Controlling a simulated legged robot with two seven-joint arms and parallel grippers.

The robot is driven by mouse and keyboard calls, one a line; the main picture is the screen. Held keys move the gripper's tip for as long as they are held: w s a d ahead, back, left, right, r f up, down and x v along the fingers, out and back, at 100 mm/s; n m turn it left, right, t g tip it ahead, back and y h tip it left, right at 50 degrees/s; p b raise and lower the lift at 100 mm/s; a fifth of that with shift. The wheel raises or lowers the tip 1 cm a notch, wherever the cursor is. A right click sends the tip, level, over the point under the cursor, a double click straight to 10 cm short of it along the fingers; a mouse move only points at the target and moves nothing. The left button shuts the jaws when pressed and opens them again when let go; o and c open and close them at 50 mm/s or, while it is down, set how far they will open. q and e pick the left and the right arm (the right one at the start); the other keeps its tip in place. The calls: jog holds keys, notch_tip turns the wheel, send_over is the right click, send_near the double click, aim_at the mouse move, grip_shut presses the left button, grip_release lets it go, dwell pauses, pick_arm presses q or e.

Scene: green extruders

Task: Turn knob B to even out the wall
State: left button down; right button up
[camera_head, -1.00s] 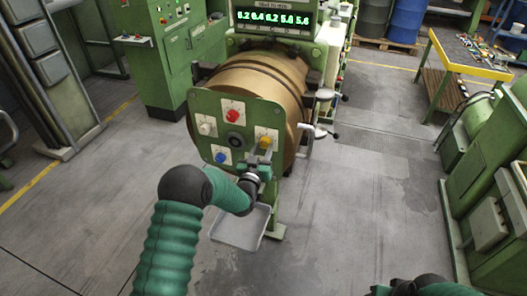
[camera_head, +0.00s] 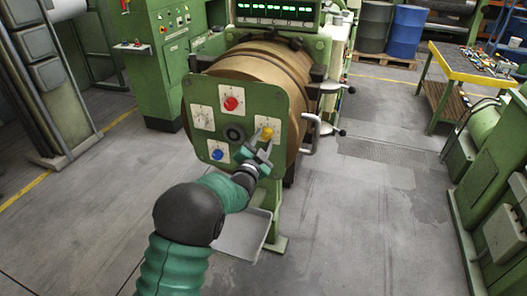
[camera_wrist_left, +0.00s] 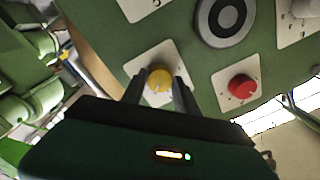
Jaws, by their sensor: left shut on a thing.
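A green panel (camera_head: 283,104) on the front of the extruder head carries a white knob (camera_head: 202,118), a red knob (camera_head: 231,103), a yellow knob (camera_head: 266,133) and a blue knob (camera_head: 217,154), each on a white plate. The letters on the plates are too small to read. My left gripper (camera_head: 260,146) is shut on the yellow knob. In the left wrist view its two fingers (camera_wrist_left: 159,84) stand on either side of the yellow knob (camera_wrist_left: 159,79), and the red knob (camera_wrist_left: 242,87) is to the right. My right gripper is out of view.
A display (camera_head: 276,10) above the brown barrel (camera_head: 255,65) shows green figures, cut by the top edge and unreadable. A grey tray (camera_head: 243,238) is below the panel. A metal handle (camera_head: 311,133) sticks out at the panel's right. The floor right of the machine is clear.

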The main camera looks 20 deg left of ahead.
pick_arm(q)
jog(key=m+b, duration=0.2)
jog(key=f+m+b, duration=0.1)
jog(key=m+b, duration=0.1)
jog(key=shift+r+m+h+b, duration=0.2)
jog(key=shift+m+h+b, duration=0.1)
jog(key=shift+m+b, duration=0.65)
jog(key=c, duration=1.2)
grip_release()
jog(key=shift+c, duration=0.2)
jog(key=o, duration=0.3)
jog(key=shift+w+r, duration=0.1)
jog(key=shift+r, duration=0.1)
